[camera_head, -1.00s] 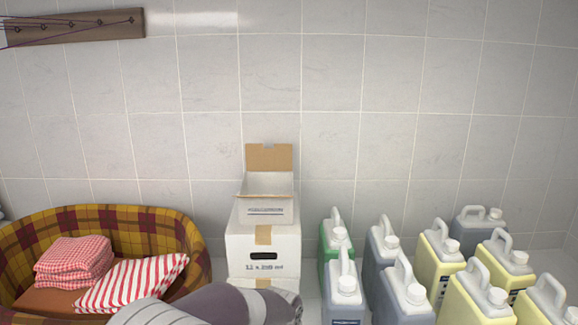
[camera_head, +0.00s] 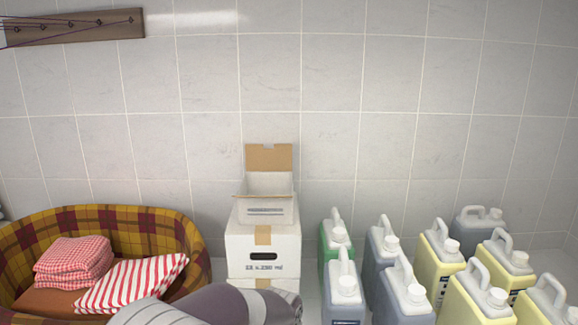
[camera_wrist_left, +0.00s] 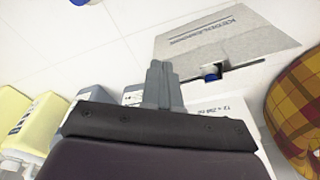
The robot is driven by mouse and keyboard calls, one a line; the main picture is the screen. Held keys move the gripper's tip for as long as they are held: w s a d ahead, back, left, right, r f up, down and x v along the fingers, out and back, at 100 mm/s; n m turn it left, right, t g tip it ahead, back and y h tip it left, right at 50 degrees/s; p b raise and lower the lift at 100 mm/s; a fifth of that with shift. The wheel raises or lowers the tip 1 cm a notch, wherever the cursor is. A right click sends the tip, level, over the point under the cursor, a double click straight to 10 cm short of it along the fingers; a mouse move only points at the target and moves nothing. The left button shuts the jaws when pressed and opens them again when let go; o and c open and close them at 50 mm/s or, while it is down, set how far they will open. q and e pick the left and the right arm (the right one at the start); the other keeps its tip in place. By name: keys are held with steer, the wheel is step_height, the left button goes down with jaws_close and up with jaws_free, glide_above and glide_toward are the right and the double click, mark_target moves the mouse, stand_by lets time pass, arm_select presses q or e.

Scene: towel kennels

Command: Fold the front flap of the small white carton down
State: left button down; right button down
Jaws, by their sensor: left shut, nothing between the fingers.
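The small white carton (camera_head: 267,211) stands on a larger white box in the head view. Its brown back flap (camera_head: 269,157) is raised and its top is open. My left gripper (camera_wrist_left: 159,68) is shut and empty, apart from the panel. In the head view only my left arm shows along the bottom edge. My right gripper is out of view.
The larger white box (camera_head: 264,248) has a dark hand slot. A plaid pet bed (camera_head: 188,240) with a striped cushion (camera_head: 130,283) and folded checked towels (camera_head: 72,261) is at left. Several jugs (camera_head: 437,265) crowd the right. A tiled wall stands close behind.

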arm_select(q)
step_height(320, 180, down, 3)
steer(key=shift+b, duration=0.85)
steer(key=shift+w, duration=0.1)
